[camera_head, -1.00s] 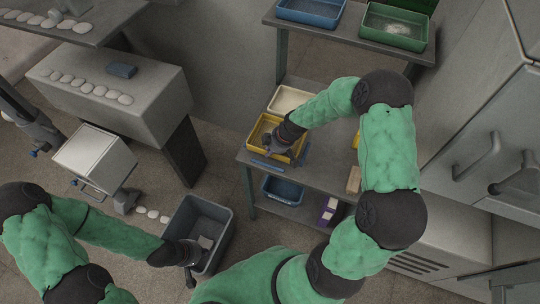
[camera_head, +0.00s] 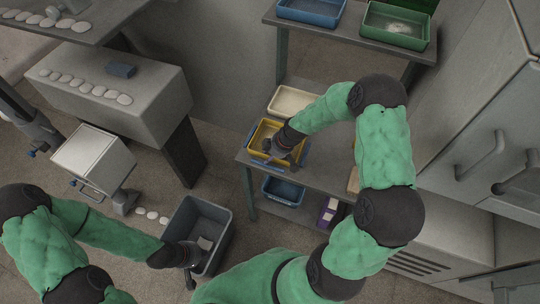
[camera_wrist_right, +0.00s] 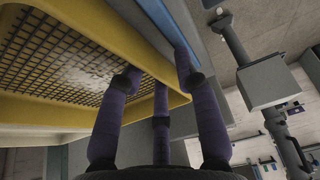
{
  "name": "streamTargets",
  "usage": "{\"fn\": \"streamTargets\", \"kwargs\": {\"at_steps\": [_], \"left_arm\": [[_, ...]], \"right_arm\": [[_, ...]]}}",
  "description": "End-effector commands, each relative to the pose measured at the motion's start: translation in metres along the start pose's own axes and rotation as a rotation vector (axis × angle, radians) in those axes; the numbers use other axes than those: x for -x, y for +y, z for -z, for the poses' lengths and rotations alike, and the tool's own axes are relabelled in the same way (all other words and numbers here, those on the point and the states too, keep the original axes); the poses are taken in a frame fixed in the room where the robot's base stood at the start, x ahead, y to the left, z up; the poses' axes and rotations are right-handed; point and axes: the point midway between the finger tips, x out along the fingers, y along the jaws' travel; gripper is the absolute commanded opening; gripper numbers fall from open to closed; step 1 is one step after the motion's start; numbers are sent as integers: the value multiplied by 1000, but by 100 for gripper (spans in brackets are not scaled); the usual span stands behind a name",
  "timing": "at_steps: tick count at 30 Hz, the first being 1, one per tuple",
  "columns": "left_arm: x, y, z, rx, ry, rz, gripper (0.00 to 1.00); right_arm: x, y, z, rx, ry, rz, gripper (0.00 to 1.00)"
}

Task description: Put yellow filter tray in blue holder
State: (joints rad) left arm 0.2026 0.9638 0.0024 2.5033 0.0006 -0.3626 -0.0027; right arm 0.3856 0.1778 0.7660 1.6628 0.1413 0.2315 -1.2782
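The yellow filter tray (camera_head: 254,134), with a dark mesh floor, is at the left end of the grey table. The blue holder (camera_head: 304,157) shows as blue edges along the tray's near and right sides. I cannot tell whether the tray rests fully in it. In the right wrist view the yellow wall (camera_wrist_right: 136,42) runs close beside the blue holder (camera_wrist_right: 168,28). My right gripper (camera_head: 282,147) has its purple fingers (camera_wrist_right: 160,72) on both sides of the tray's wall, closed on it. My left gripper (camera_head: 190,274) hangs by the grey bin; its fingers are unclear.
A cream tray (camera_head: 292,101) lies behind the yellow one. A blue bin (camera_head: 283,190) and a purple box (camera_head: 329,211) are on the lower shelf. The grey bin (camera_head: 214,222) stands on the floor. A cabinet (camera_head: 480,140) bounds the right side.

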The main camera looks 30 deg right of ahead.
Motion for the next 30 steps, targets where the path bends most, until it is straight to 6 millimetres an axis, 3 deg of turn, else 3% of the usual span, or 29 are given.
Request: {"fn": "streamTargets", "kwargs": {"at_steps": [5,8,22,27,30], "left_arm": [[4,2,0,0,0,0,0],[6,2,0,0,0,0,0],[18,6,-1,0,0,0,0],[20,7,-1,0,0,0,0],[20,7,-1,0,0,0,0]], "right_arm": [[2,-1,1,0,-1,2,33],[16,1,1,0,1,-2,33],[104,1,1,-1,1,-2,33],[118,0,0,-1,-1,0,33],[117,-4,0,-13,-4,6,33]]}}
